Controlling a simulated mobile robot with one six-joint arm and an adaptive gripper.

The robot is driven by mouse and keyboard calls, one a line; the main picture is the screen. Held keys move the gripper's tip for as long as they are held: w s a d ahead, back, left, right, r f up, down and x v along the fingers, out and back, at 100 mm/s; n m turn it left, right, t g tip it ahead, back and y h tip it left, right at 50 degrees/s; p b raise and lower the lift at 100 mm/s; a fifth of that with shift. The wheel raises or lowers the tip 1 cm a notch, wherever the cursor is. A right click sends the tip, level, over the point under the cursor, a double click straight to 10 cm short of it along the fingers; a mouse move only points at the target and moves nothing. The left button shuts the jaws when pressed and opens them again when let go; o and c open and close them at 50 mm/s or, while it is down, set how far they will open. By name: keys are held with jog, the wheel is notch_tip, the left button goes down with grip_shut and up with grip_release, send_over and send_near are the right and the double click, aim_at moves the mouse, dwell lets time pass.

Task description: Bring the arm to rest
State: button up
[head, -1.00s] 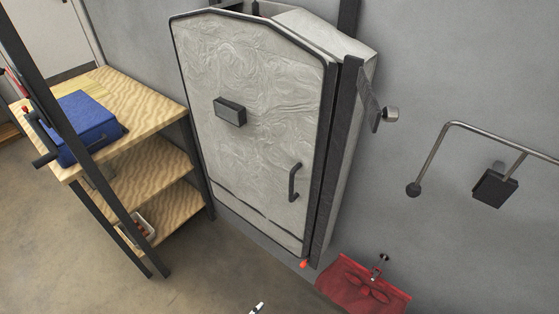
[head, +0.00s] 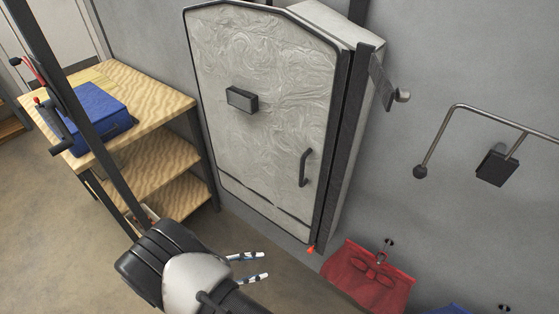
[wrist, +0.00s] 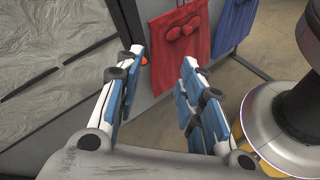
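My gripper (head: 258,267) is at the bottom middle of the head view, with its two fingers apart and pointing right. The wrist view shows the same gripper (wrist: 160,88) from behind, its blue-and-white fingers spread with nothing between them. It is in the air, apart from the cabinet and the cloths. My dark and pale wrist housing (head: 180,265) shows beside it.
A grey cabinet (head: 270,75) with a shut door and a dark handle (head: 305,167) stands against the wall. A wooden shelf (head: 160,100) holding a blue case (head: 92,118) is at left. A red cloth (head: 365,280) hangs low at right. A bent metal rail (head: 440,130) juts from the wall.

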jog(key=d+r+m+g+y, duration=0.3)
jog(key=d+r+m, duration=0.25)
jog(key=r, duration=0.65)
jog(key=d+r+m+g+y, duration=0.2)
jog(key=d+r+m+y, duration=0.15)
jog(key=d+r, duration=0.6)
jog(key=s+d+r+m+t+y, duration=0.2)
jog(key=s+d+r+m+y, duration=0.1)
jog(key=s+r, duration=0.4)
jog(key=s+d+r+m+t+y, duration=0.2)
jog(key=s+d+r+m+y, duration=0.1)
jog(key=s+r+m, duration=0.2)
jog(key=shift+s+d+r+m+t, duration=0.3)
jog(key=shift+s+r+m+t, duration=0.1)
jog(key=shift+s+r, duration=0.5)
jog(key=shift+c, duration=0.5)
